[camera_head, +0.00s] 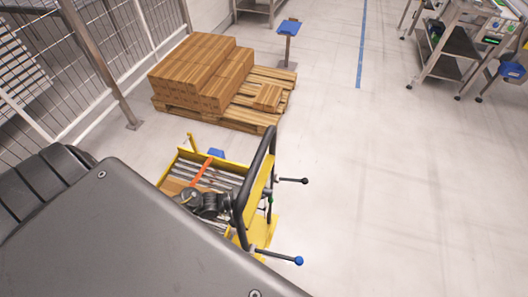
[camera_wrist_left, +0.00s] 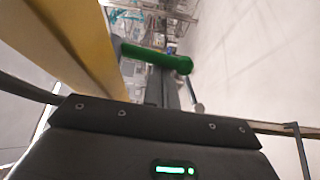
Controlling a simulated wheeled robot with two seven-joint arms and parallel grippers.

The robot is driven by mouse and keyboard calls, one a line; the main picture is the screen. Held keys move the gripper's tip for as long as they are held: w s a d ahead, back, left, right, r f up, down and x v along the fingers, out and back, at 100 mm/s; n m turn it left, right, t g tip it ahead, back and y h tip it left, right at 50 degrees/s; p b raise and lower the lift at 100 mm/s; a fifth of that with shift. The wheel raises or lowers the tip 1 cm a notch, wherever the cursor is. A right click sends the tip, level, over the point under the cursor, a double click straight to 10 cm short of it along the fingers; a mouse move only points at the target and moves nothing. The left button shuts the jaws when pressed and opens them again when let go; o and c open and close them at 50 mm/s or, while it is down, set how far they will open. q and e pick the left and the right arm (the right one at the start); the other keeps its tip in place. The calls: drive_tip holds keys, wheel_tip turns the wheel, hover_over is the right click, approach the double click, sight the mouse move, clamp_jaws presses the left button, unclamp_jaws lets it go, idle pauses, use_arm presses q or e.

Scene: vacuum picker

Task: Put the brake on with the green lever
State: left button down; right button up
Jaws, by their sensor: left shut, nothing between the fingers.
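The green lever (camera_wrist_left: 155,57) crosses the upper middle of the left wrist view, its rounded knob pointing right, beside a yellow post (camera_wrist_left: 75,45). In the head view only a small green bit (camera_head: 270,198) of it shows, by the yellow frame of the cart (camera_head: 262,228). My left gripper (camera_wrist_left: 172,90) is shut and empty, its dark fingers pointing toward the lever and partly behind it in the picture. I cannot tell if they touch it. In the head view my left gripper cannot be made out clearly. My right gripper is in neither view.
The cart has a black handle (camera_head: 244,195), a black-knobbed lever (camera_head: 304,181) and a blue-knobbed lever (camera_head: 298,260). A pallet (camera_head: 215,117) with stacked boxes (camera_head: 200,75) stands behind it. A metal fence (camera_head: 75,70) is on the left.

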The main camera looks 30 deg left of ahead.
use_arm(q)
drive_tip(key=shift+s+d+n+p, duration=0.1)
drive_tip(key=shift+s+n+p, duration=0.15)
drive_tip(key=shift+n+p, duration=0.3)
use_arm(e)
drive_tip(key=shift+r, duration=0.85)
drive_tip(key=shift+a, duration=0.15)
use_arm(q)
drive_tip(key=s+a+b, duration=0.3)
drive_tip(key=a, duration=0.6)
drive_tip(key=shift+s, duration=0.3)
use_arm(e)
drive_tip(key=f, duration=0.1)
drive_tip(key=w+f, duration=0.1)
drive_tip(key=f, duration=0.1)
